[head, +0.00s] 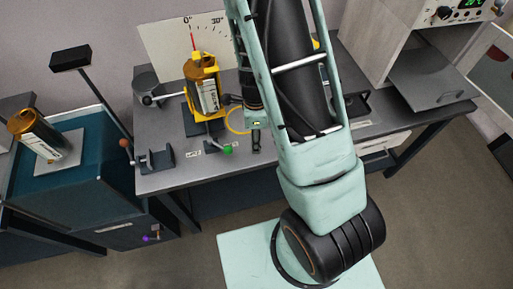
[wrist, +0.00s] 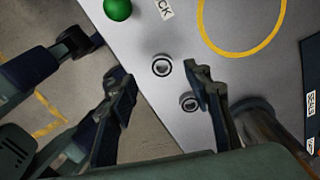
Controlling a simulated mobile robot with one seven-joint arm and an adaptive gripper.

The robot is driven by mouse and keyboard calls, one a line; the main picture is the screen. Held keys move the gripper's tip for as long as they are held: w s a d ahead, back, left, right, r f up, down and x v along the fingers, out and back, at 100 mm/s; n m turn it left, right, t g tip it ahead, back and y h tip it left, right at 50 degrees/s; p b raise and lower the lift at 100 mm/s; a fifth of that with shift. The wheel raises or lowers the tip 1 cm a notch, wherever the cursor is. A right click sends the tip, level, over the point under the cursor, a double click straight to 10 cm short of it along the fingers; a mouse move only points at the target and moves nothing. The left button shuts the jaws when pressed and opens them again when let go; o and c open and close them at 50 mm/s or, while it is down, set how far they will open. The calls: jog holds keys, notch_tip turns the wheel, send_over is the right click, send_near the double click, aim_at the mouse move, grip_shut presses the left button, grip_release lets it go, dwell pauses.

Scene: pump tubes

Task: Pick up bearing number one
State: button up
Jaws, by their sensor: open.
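Two small ring-shaped bearings lie on the grey table top in the wrist view. No number is readable on either, so I cannot tell which is number one. My gripper (wrist: 160,90) is open and empty, its two dark fingers spread wide above the table edge. The first bearing shows beyond the gap between the fingertips; the second shows inside it, close to the right finger. In the head view I cannot make out the bearings.
A yellow pump stand (head: 205,95) stands behind. Floor shows beyond the table edge.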

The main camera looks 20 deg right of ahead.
jog(key=shift+w+d+f, duration=0.1)
jog(key=shift+f, duration=1.1)
jog(key=shift+d+f, duration=0.1)
jog(key=shift+f, duration=1.05)
jog(key=shift+c, duration=0.4)
grip_shut()
jog(key=shift+r, duration=0.15)
